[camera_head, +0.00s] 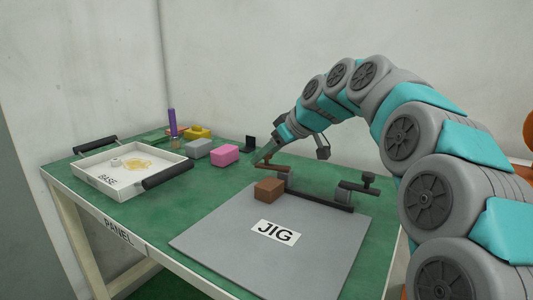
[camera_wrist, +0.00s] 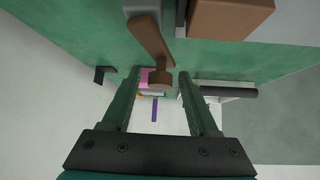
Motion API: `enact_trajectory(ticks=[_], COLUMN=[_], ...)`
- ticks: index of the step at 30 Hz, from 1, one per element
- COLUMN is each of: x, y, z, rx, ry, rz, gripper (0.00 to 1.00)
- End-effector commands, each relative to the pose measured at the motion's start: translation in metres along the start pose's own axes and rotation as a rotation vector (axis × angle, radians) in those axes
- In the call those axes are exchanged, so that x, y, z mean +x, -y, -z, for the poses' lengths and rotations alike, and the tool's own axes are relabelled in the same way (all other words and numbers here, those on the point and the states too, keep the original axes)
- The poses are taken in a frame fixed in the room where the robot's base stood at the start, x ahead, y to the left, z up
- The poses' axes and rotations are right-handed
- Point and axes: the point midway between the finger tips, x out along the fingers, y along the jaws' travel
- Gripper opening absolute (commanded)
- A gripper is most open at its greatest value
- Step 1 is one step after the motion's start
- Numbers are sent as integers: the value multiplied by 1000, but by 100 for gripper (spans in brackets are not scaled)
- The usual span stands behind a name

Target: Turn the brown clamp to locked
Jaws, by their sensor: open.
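The brown clamp (camera_head: 275,167) stands at the far edge of the grey jig plate (camera_head: 220,241). Its arm points left in the head view, out past the plate's edge and not over the brown block (camera_head: 269,189). In the wrist view the clamp's arm (camera_wrist: 148,40) ends in a round brown knob (camera_wrist: 160,78). My gripper (camera_head: 262,160) is at the free end of this arm. In the wrist view my open gripper (camera_wrist: 159,74) has one finger on each side of the knob, with a gap to both. The brown block also shows in the wrist view (camera_wrist: 229,17).
A dark clamp (camera_head: 358,187) stands on the jig's right. Left of the jig are a pink block (camera_head: 225,155), a grey block (camera_head: 198,148), a yellow piece (camera_head: 198,132), a purple rod (camera_head: 172,122) and a white tray (camera_head: 119,189). A small black stand (camera_head: 249,143) is behind my gripper.

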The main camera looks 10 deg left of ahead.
Motion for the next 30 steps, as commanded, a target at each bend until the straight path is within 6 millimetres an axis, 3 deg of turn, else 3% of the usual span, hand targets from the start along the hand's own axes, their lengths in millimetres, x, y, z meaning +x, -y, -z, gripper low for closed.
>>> enact_trajectory(ticks=[6,22,30], x=[0,0,0], y=[0,0,0], z=[0,0,0], rx=[0,0,0], ry=[0,1,1], rz=[0,1,1], gripper=[59,0,0])
